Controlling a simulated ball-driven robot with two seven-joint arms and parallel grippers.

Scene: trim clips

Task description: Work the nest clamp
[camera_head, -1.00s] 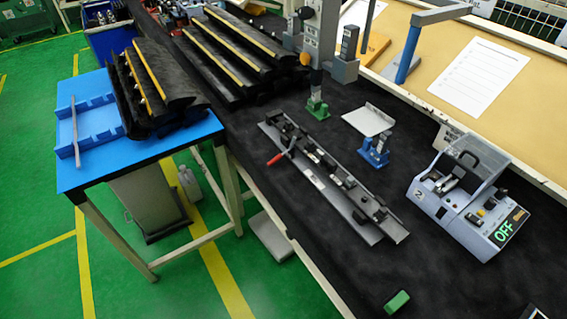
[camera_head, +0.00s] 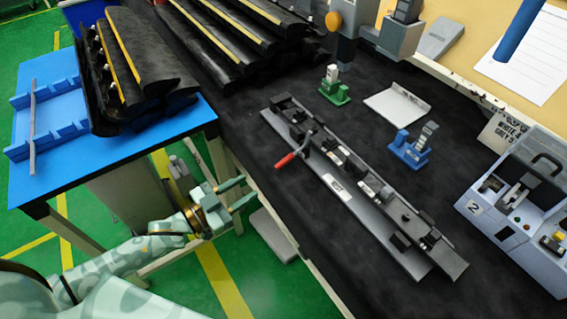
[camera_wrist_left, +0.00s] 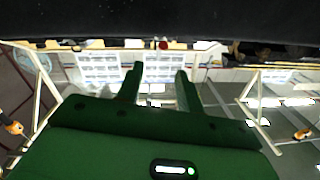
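The nest clamp's red handle (camera_head: 286,160) sticks out toward the left side of the long grey nest fixture (camera_head: 385,220) on the black bench top. Its metal lever runs up to the dark rail of the fixture. My left gripper (camera_head: 243,191) is open and empty, left of and nearer than the handle, clear of it beside the bench edge. In the left wrist view its two green fingers (camera_wrist_left: 160,82) stand apart with nothing between them. A small red spot (camera_wrist_left: 163,44) shows beyond them, perhaps the handle tip. My right gripper is not in view.
A green stand (camera_head: 335,90), a blue stand (camera_head: 410,152) and a white plate (camera_head: 397,104) stand behind the fixture. A grey-blue tester (camera_head: 520,205) is at right. A blue table (camera_head: 130,150) with black trim parts (camera_head: 140,75) is at left. Bare bench lies around the fixture.

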